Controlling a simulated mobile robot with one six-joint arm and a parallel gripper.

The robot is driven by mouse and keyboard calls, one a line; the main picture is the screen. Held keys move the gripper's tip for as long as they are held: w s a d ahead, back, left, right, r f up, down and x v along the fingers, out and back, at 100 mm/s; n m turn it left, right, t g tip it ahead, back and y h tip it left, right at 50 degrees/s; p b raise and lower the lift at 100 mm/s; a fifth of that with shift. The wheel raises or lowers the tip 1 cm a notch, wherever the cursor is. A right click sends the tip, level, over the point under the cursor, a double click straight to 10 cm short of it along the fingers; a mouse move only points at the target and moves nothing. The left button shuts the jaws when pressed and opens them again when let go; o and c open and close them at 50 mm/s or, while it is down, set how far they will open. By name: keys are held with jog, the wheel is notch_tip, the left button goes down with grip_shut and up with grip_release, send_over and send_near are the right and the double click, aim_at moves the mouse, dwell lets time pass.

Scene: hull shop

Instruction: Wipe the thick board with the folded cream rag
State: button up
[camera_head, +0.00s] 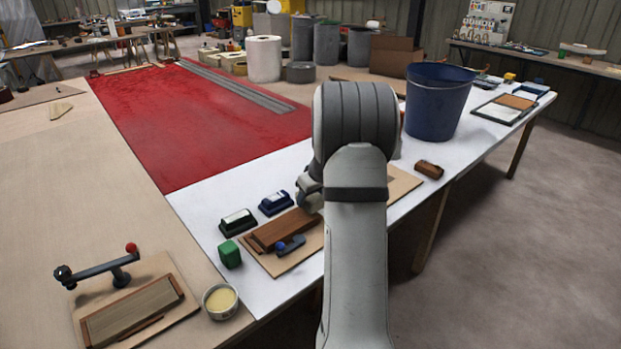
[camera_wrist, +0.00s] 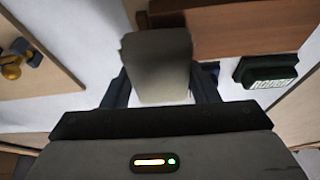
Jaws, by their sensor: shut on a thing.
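My gripper (camera_wrist: 160,88) is shut on the folded cream rag (camera_wrist: 157,58), which sits between its two dark fingers in the wrist view. A thick reddish-brown board (camera_wrist: 250,30) lies just beyond the rag, at the top of that view. The rag overlaps its near edge in the picture; I cannot tell whether they touch. In the head view the thick board (camera_head: 284,230) lies on a tan base on the white tabletop, left of my arm. My arm hides the gripper's jaws and the rag there.
Two dark-handled blocks (camera_head: 237,222) (camera_head: 275,203) and a green block (camera_head: 230,254) stand by the thick board. A blue clamp (camera_head: 290,244) is at its near edge. A blue bucket (camera_head: 437,102) stands right of my arm. A cream bowl (camera_head: 220,300) is near the front.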

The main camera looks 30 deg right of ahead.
jog(key=shift+a+r, duration=0.1)
jog(key=shift+r, duration=0.55)
jog(key=shift+r+p, duration=1.4)
jog(key=shift+r, duration=1.05)
jog(key=shift+s+f, duration=0.1)
jog(key=shift+s, duration=0.05)
